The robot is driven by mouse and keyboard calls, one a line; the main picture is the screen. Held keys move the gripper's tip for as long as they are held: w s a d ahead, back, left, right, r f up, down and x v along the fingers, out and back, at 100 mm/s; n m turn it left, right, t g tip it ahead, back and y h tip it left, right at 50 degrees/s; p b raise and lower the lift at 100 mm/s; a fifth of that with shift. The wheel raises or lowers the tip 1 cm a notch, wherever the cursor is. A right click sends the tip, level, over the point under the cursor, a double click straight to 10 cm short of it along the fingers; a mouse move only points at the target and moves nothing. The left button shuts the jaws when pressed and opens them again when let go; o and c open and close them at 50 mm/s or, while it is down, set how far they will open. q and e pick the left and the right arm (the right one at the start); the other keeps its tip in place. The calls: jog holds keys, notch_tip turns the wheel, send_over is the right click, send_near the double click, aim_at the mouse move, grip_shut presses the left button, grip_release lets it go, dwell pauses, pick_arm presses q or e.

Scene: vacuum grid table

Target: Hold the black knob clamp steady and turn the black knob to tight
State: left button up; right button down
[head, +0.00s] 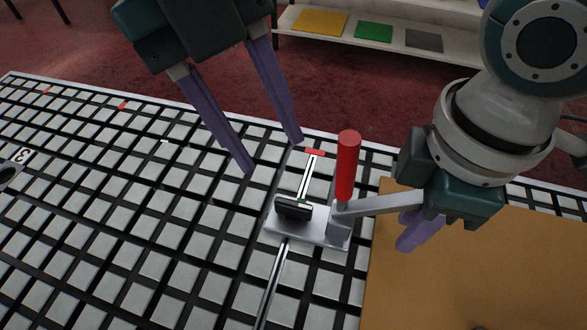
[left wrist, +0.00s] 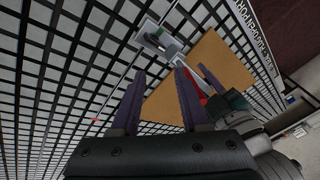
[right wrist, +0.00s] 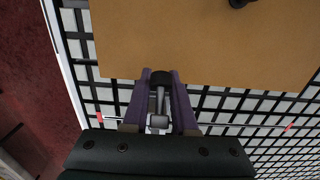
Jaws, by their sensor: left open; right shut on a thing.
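The black knob clamp has a grey metal base (head: 275,228) on a slim rail, with a black knob (head: 293,209) at its left side and an upright red handle (head: 347,165). Its grey arm (head: 385,204) reaches right, over the tan panel. My right gripper (head: 420,228) is shut on this arm; in the right wrist view, the metal bar (right wrist: 160,100) with its black tip lies between the purple fingers. My left gripper (head: 273,156) is open and empty, above and behind the knob, apart from it. The clamp base (left wrist: 150,28) also shows beyond the left fingertips in the left wrist view.
The tan panel (head: 480,270) lies on the grid table (head: 110,200) at the right. The rail (head: 272,285) runs under the clamp, with a red end (head: 315,152) behind it. A shelf (head: 440,50) with coloured sheets stands at the back. The table's left side is mostly clear.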

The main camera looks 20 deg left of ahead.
aim_at(292, 203)
pick_arm(q)
jog(key=f+n, duration=0.3)
jog(key=d+f+n, duration=0.1)
jog(key=f+n, duration=0.2)
jog(key=f, duration=0.1)
jog(key=d+f+n, duration=0.1)
jog(key=f+n, duration=0.2)
jog(key=shift+w+f+n, duration=0.2)
jog(key=shift+f+n, duration=0.1)
grip_shut()
dwell(0.4)
